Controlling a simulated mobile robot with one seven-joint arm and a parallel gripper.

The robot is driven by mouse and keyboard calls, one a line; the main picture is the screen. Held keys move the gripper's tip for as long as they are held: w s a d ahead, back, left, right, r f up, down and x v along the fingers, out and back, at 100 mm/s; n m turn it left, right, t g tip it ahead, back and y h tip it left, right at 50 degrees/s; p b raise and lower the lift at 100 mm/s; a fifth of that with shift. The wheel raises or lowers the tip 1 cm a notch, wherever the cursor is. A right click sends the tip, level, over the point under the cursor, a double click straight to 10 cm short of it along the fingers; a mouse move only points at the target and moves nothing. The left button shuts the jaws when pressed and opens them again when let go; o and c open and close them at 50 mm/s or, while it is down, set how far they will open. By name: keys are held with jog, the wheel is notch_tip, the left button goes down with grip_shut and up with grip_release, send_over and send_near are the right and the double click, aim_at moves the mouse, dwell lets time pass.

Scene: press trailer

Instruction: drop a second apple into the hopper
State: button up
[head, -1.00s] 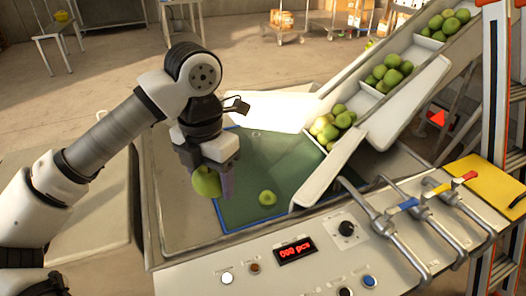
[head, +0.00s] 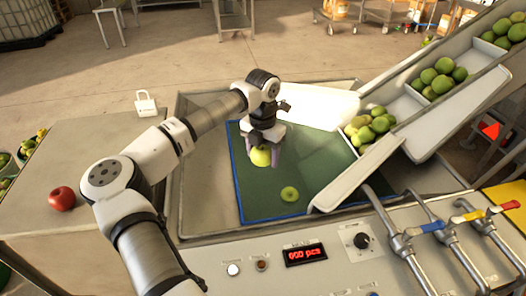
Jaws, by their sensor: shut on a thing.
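My gripper (head: 262,153) is shut on a green apple (head: 261,157) and holds it over the back left part of the green mat (head: 322,158). Another green apple (head: 289,194) lies on the mat, to the front right of the held one. Several green apples (head: 370,125) sit at the lower end of the sloping conveyor (head: 400,105), to the right of my gripper. More apples lie in its higher sections. I cannot tell which part is the hopper.
A control panel (head: 330,262) with a red display reading "000 pcs" and coloured-handled pipes (head: 425,228) runs along the front. Crates of fruit (head: 20,165) stand far left.

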aim_at(263, 147)
notch_tip(263, 147, down, 5)
jog(key=shift+f+b, duration=0.1)
jog(key=shift+b, duration=1.1)
jog(key=o, duration=1.2)
jog(key=shift+c, duration=0.2)
notch_tip(263, 147, up, 14)
jog(key=shift+b, duration=0.95)
